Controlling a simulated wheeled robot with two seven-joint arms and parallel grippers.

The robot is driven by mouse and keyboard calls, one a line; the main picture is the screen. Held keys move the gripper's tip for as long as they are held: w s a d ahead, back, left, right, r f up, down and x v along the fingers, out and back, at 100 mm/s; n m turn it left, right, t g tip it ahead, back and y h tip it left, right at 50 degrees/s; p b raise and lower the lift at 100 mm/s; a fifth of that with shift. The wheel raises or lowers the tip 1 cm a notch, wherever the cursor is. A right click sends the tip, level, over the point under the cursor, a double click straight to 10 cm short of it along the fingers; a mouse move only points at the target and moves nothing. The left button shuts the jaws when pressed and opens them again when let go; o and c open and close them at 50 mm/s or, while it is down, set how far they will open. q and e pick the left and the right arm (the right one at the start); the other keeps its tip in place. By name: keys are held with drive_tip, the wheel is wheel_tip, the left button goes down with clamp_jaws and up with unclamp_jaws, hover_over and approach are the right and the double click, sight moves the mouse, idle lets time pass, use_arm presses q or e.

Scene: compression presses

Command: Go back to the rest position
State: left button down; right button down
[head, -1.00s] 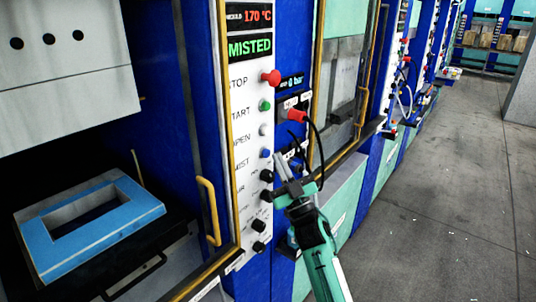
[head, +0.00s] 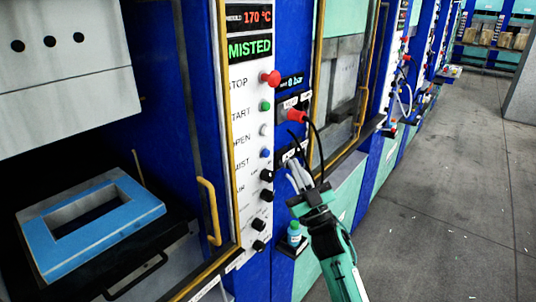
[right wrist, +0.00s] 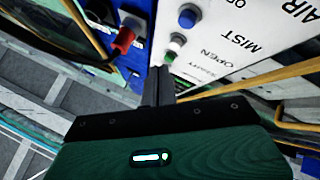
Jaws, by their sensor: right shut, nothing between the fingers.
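My right gripper (head: 296,170) is in front of the blue post beside the white control panel (head: 251,200). Its fingers are together and empty, pointing up and away from me. The right wrist view shows the closed fingers (right wrist: 158,85) with the panel's buttons beyond them. The fingers appear apart from the buttons, though the gap is hard to judge. My left gripper is in neither view.
The open press at left holds a blue frame-shaped mould (head: 60,249). The display (head: 249,48) reads MISTED. A red-handled plug (head: 297,116) with a black hose and a small bottle (head: 294,234) are near my right arm. Grey floor (head: 440,220) is clear at right.

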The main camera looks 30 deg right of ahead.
idle(0.4)
drive_tip(key=s+a+f+m+g+h, duration=0.1)
drive_tip(key=s+f+m+g+h, duration=0.2)
drive_tip(key=f, duration=0.4)
drive_tip(key=s+a+f+m+g, duration=0.1)
drive_tip(key=s+a+f+g, duration=0.1)
drive_tip(key=f+g, duration=0.4)
drive_tip(key=s+a+f+m+g+h, duration=0.1)
drive_tip(key=s+f+m+g+h, duration=0.15)
drive_tip(key=f, duration=0.55)
drive_tip(key=s+a+f+n+g+y, duration=0.1)
drive_tip(key=s+a+f+g, duration=0.25)
drive_tip(key=s, duration=0.35)
drive_tip(key=s+a+f+n+g+y, duration=0.1)
drive_tip(key=s+a+f+g+y, duration=0.2)
drive_tip(key=s, duration=0.4)
drive_tip(key=s+a+f+n+g, duration=0.25)
drive_tip(key=s+f+g, duration=0.25)
drive_tip(key=s, duration=0.3)
wheel_tip(320, 180, down, 31)
drive_tip(key=a+g, duration=0.1)
drive_tip(key=s+d+f, duration=0.1)
drive_tip(key=s+f, duration=0.8)
drive_tip(key=f, duration=0.1)
drive_tip(key=s+d+f+g, duration=0.1)
drive_tip(key=s+d+f, duration=0.1)
drive_tip(key=s+f, duration=0.8)
drive_tip(key=shift+s+d+f+g+b, duration=0.15)
drive_tip(key=shift+s+d+g+b, duration=0.15)
drive_tip(key=shift+b, duration=0.1)
